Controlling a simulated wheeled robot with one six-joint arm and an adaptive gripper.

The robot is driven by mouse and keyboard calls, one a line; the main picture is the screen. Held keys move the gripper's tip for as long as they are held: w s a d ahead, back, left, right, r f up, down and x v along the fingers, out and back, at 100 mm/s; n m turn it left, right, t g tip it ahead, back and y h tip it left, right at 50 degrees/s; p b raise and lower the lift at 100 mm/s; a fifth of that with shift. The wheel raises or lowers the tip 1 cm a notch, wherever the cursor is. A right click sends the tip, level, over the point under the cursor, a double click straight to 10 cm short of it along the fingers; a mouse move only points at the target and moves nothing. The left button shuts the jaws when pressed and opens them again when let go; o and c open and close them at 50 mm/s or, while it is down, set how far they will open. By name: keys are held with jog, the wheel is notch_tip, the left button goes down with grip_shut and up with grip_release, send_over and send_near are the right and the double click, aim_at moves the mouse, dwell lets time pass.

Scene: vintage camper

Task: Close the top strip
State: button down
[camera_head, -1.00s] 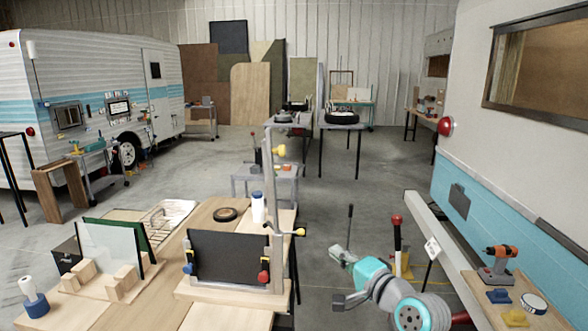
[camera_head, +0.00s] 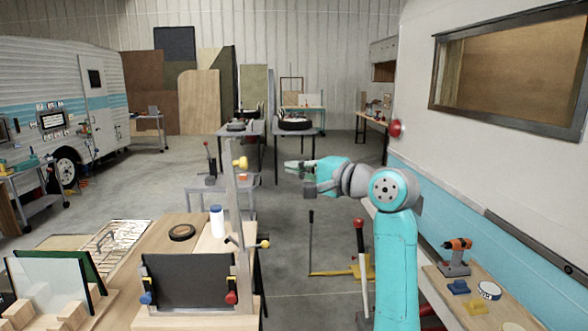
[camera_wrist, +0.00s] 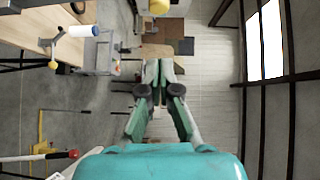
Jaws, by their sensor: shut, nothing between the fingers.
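A grey metal bar (camera_head: 231,190), which looks like the top strip, stands upright at the right end of a dark panel (camera_head: 190,280) in a wooden-based fixture. The upper knob shows at the top edge of the wrist view (camera_wrist: 159,7). A blue clamp (camera_head: 147,290) and a red clamp (camera_head: 231,290) are at the panel's sides. My gripper (camera_head: 291,171) is shut and empty, right of the upper knob and apart from it.
Glass sheets (camera_head: 50,290) stand at left. A red-handled lever (camera_head: 360,240) rises below my arm. The camper wall (camera_head: 420,150) and a drill shelf (camera_head: 475,300) are at right.

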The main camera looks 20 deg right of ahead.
jog(key=w+a, duration=0.7)
jog(key=shift+w+f, duration=0.25)
